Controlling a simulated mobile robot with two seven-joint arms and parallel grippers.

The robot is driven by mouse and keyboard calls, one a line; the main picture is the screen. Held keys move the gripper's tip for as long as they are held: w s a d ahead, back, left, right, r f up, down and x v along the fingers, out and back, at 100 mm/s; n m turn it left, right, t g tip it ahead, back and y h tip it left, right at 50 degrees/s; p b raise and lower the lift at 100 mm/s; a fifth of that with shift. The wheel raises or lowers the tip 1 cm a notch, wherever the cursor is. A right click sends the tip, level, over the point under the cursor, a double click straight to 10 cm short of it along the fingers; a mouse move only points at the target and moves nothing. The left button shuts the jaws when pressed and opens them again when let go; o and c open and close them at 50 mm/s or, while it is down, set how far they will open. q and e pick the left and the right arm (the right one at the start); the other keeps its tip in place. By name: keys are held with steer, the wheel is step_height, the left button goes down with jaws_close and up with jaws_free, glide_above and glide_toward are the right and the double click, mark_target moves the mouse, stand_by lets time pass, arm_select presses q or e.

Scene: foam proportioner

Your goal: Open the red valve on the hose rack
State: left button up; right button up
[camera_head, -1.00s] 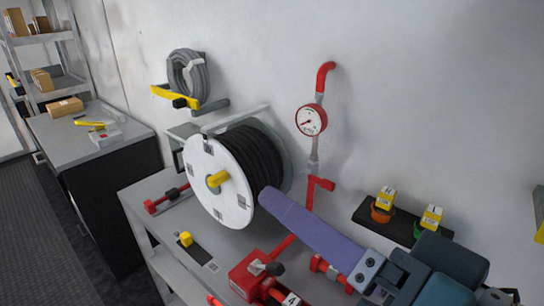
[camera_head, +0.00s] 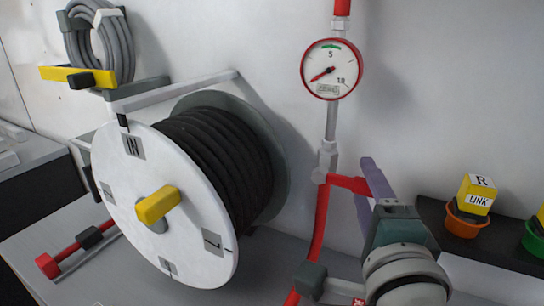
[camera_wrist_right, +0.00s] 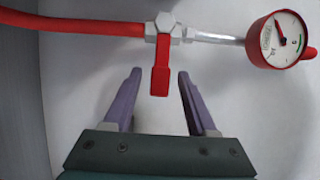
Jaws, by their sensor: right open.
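The red valve handle (camera_head: 348,184) sticks out from a pale valve body (camera_head: 327,160) on the red hose line, below the gauge. In the right wrist view the red handle (camera_wrist_right: 160,80) stands crosswise to the pipe. My right gripper (camera_head: 366,180) is at the handle, its purple fingers open. In the wrist view the right gripper (camera_wrist_right: 160,75) has one finger on each side of the handle's end, with a visible gap on both sides. How deep the handle sits between them is unclear. My left gripper is not in view.
A round gauge (camera_head: 331,69) sits above the valve. A large white reel (camera_head: 165,215) with black hose stands to the left. A grey hose coil (camera_head: 100,45) hangs upper left. A dark shelf (camera_head: 440,222) with yellow-topped items is at the right. The wall behind is bare.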

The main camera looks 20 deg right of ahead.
steer(key=x, duration=0.4)
steer(key=shift+a, duration=0.1)
jaws_close()
stand_by(0.3)
stand_by(0.9)
